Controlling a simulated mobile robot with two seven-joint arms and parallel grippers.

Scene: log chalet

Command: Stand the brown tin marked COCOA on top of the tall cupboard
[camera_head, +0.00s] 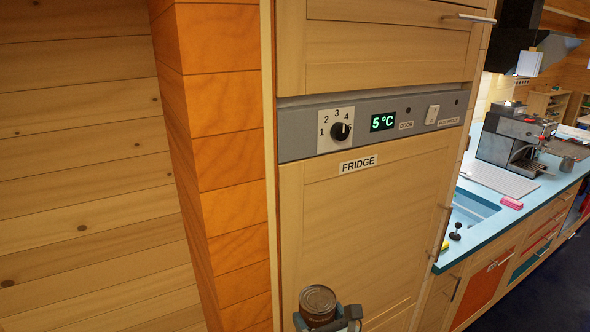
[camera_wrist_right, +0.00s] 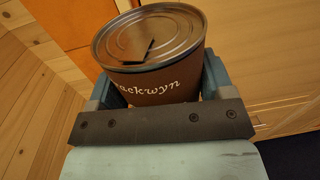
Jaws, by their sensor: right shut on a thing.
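A brown tin with a bare metal lid (camera_head: 318,300) is at the bottom of the head view, upright or nearly so. My right gripper (camera_head: 328,320) is shut on it. The tall wooden cupboard (camera_head: 345,235), with a panel and a FRIDGE label, stands behind the tin. Its top is out of view above. My left gripper is not in view.
A grey control panel (camera_head: 375,122) with a knob and "5 °C" display crosses the cupboard. Door handles (camera_head: 470,18) stick out on its right side. A log wall (camera_head: 80,150) is at left. A blue counter (camera_head: 500,215) with sink and coffee machine (camera_head: 512,135) runs right.

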